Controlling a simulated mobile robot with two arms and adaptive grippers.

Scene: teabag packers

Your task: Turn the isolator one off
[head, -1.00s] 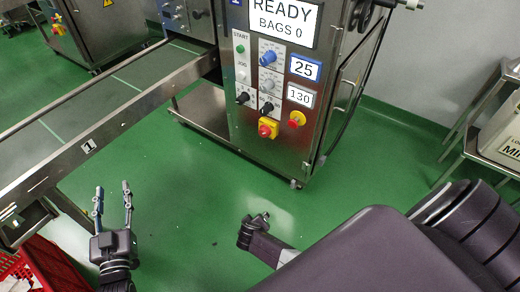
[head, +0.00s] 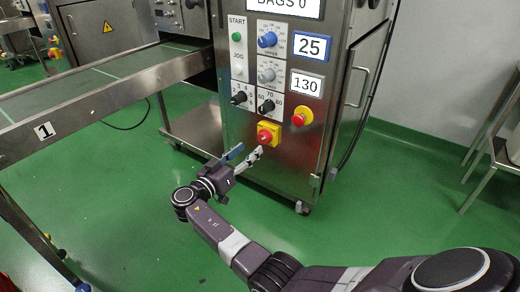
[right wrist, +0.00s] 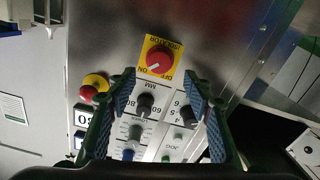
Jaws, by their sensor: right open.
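The isolator is a red rotary knob on a yellow plate (head: 269,134), low on the front of the steel control cabinet (head: 240,165). In the right wrist view the isolator (right wrist: 160,57) lies just beyond the fingertips, with ON and OFF labels on its plate. A white mark on the knob appears to point toward ON. My right gripper (head: 246,154) is open and empty, just below and left of the isolator, its fingers pointing at the panel; its fingers also frame the right wrist view (right wrist: 159,82). Contact with the knob is not visible. My left gripper is out of view.
A red emergency stop on yellow (head: 302,116) sits right of the isolator. Black dials (head: 239,98), a blue dial (head: 267,40) and START/JOG buttons (head: 236,37) are above. A conveyor (head: 100,95) marked 1 runs at left.

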